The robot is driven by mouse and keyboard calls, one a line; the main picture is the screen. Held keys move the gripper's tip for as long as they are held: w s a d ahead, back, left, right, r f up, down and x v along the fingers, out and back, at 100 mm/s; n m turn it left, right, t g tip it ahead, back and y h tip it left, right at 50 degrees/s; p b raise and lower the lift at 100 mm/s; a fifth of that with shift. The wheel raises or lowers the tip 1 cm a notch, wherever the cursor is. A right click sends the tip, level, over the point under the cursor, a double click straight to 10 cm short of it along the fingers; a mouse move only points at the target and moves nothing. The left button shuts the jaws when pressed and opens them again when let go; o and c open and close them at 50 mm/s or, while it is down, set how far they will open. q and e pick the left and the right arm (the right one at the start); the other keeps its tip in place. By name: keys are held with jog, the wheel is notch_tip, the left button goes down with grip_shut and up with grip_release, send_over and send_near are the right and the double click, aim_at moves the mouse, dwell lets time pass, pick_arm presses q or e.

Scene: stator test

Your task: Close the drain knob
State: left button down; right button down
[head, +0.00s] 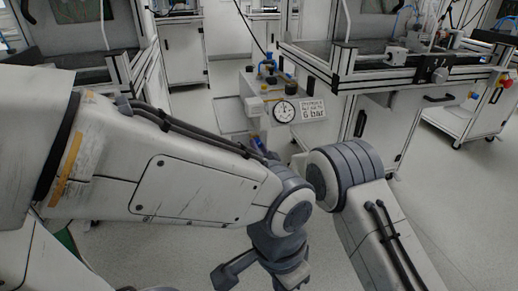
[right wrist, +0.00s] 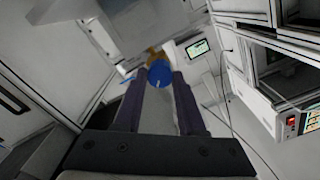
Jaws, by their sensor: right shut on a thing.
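The blue drain knob (right wrist: 159,77) shows in the right wrist view, with a brass-coloured fitting behind it. My right gripper (right wrist: 158,84) is shut on the knob, with one dark finger on each side. In the head view the right gripper (head: 257,142) is a small blue-dark shape low at the front of the pressure unit (head: 256,110), mostly hidden by my arms. The unit carries a round gauge (head: 285,112) and a "6 bar" label (head: 313,110).
A framed workbench (head: 400,82) with a dark handle stands right of the unit. Another bench (head: 85,60) is at the left, and a white cabinet (head: 182,62) is behind. Open floor (head: 455,200) lies at the right. A small screen (right wrist: 197,47) shows in the right wrist view.

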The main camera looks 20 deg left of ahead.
jog(key=m+b, duration=0.1)
jog(key=m, duration=0.7)
jog(key=shift+d+m, duration=0.1)
jog(key=shift+m, duration=0.3)
jog(key=shift+w, duration=0.1)
jog(key=c, duration=0.5)
grip_release()
